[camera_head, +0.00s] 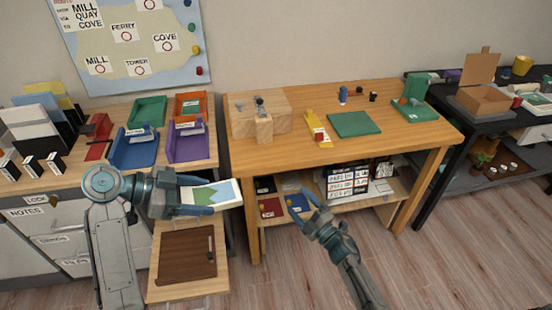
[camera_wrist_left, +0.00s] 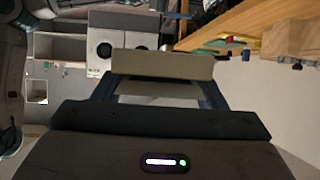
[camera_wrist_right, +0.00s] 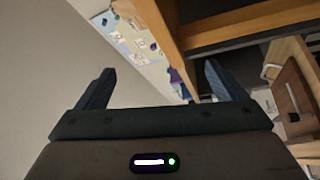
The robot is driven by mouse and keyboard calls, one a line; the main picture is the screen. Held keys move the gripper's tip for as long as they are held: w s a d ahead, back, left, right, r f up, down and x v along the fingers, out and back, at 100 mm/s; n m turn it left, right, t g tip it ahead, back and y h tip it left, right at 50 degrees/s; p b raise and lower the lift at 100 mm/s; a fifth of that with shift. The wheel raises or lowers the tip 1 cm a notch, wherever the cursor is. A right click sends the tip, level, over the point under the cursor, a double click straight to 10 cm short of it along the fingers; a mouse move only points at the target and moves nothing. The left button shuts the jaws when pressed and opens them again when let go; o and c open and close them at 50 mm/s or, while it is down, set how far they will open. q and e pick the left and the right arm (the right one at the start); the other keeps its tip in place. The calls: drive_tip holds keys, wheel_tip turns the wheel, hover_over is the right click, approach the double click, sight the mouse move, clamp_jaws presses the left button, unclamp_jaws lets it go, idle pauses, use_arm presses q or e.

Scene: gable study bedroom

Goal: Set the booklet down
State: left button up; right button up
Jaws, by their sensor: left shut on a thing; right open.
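The booklet (camera_head: 211,195) has a white cover with a green, blue and yellow picture. My left gripper (camera_head: 207,196) is shut on it and holds it in the air above the pulled-out board with the dark brown panel, near the left desk's right end. In the left wrist view the booklet (camera_wrist_left: 162,66) shows as a pale edge across the fingers. My right gripper (camera_head: 303,210) is open and empty, in front of the wooden workbench's lower shelf. In the right wrist view its fingers (camera_wrist_right: 155,85) are spread with nothing between them.
The workbench (camera_head: 300,95) carries a green mat (camera_head: 355,124), a wooden block and a yellow tool. The left desk holds blue, purple, green and orange trays (camera_head: 187,143). A dark brown panel (camera_head: 187,254) lies on the low pulled-out board. The shelf below the workbench holds several small items.

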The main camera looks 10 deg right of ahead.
drive_tip(key=a+r+n+g+y, duration=0.4)
drive_tip(key=r+n+y, duration=0.2)
drive_tip(key=r+n, duration=0.3)
drive_tip(key=a+r+n+g+y, duration=0.4)
drive_tip(key=r+n+g+y, duration=0.15)
drive_tip(key=r+n, duration=0.45)
drive_tip(key=n+g+h, duration=0.4)
drive_tip(key=n+g, duration=0.6)
drive_tip(key=n, duration=0.5)
approach(227, 189)
wheel_tip(227, 189, up, 2)
drive_tip(key=w+d, duration=0.1)
drive_tip(key=w, duration=0.1)
drive_tip(key=s+n+h, duration=0.1)
drive_tip(key=n+h, duration=0.1)
drive_tip(key=shift+g+h, duration=0.25)
drive_tip(key=shift+g, duration=0.1)
drive_tip(key=x, duration=1)
drive_tip(key=shift+s+a+r, duration=0.15)
drive_tip(key=shift+s+a, duration=0.05)
drive_tip(key=shift+a, duration=0.2)
